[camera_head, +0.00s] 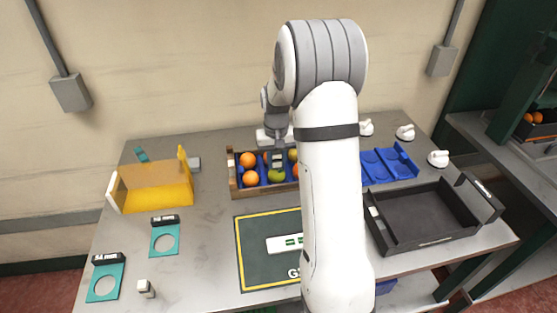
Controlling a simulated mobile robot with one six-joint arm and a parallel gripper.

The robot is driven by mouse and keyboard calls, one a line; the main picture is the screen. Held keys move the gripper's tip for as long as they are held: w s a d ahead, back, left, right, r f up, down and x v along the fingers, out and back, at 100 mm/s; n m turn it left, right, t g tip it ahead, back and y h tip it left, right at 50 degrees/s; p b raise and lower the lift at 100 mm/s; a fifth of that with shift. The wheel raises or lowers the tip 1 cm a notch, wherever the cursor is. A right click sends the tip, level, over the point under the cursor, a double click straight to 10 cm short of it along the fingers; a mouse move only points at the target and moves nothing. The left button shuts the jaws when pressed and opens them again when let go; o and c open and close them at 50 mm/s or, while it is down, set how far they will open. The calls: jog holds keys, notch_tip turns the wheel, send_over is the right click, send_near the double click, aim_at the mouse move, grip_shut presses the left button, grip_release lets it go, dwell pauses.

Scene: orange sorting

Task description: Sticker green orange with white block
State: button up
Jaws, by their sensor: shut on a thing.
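A green orange (276,176) sits in the front row of the wooden-sided crate (234,188) at the back middle of the table. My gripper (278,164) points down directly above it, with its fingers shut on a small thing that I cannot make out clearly. The fingertips are close to the green orange, and I cannot tell whether anything touches it. A small white-topped block (147,288) stands alone at the table's front left. My arm hides the crate's right part.
Several oranges, such as one orange (249,160), lie in the crate. A yellow bin (160,190), teal ring gauges (164,240), a dark green mat (255,275), a blue tray (400,160) and a black tray (425,212) surround it. White knob-like pieces (405,132) stand back right.

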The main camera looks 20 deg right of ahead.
jog(key=shift+r+p, duration=1.65)
jog(key=shift+r, duration=1.45)
jog(key=shift+f, duration=0.1)
